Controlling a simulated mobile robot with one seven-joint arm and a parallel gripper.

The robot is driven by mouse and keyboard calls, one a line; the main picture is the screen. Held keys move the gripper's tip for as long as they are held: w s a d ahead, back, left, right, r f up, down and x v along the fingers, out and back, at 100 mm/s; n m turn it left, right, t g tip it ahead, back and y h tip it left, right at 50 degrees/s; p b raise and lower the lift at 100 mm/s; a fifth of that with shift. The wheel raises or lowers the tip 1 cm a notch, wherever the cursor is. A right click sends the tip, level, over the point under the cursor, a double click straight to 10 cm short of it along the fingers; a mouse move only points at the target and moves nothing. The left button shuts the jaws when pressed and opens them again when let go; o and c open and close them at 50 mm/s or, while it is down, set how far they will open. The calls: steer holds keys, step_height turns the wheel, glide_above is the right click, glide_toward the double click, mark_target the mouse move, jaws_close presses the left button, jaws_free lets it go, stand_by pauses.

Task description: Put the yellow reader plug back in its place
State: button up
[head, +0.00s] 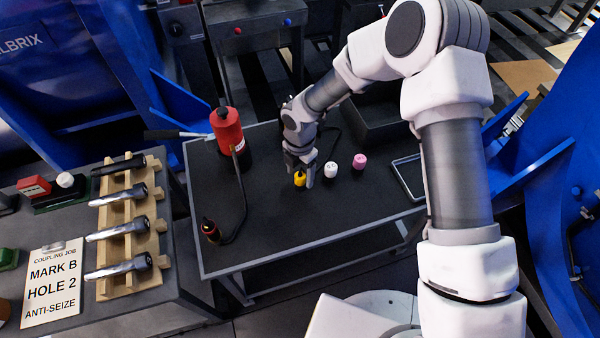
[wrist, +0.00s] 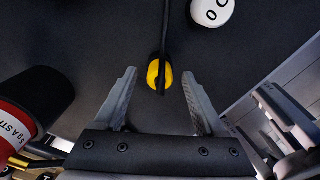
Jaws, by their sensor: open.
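The yellow reader plug (head: 300,178) stands on the dark table top (head: 270,232), with a black cable or stem showing from it in the wrist view (wrist: 153,74). My gripper (head: 302,180) is low over the table at the plug. In the wrist view my gripper (wrist: 158,98) has its two fingers spread wide, and the plug lies between and just beyond the fingertips. No contact between fingers and plug shows. I cannot tell which spot is the plug's place.
A white piece (head: 330,169) and a pink piece (head: 359,160) stand right of the plug. A red cylinder (head: 228,132) with a black hose stands left. A tray (head: 408,176) lies at the right edge. A wooden rack (head: 131,228) holds several tools by a sign (head: 53,287).

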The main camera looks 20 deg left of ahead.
mark_target(300, 175)
step_height(300, 175, up, 17)
steer(key=p, duration=0.3)
steer(key=shift+p, duration=0.3)
steer(key=d+r+m+t+h+p, duration=0.1)
steer(key=d+r+m+t+p, duration=0.25)
steer(key=d+r+m, duration=1.4)
steer(key=s+d+r+m+t+y+p, duration=0.1)
steer(key=s+d+r+m+p, duration=0.3)
steer(key=s+d+r+m, duration=1)
steer(key=shift+s+d+r+m+t+p, duration=0.15)
steer(key=shift+d+r+m+t+p, duration=0.2)
steer(key=shift+d+r+t, duration=0.4)
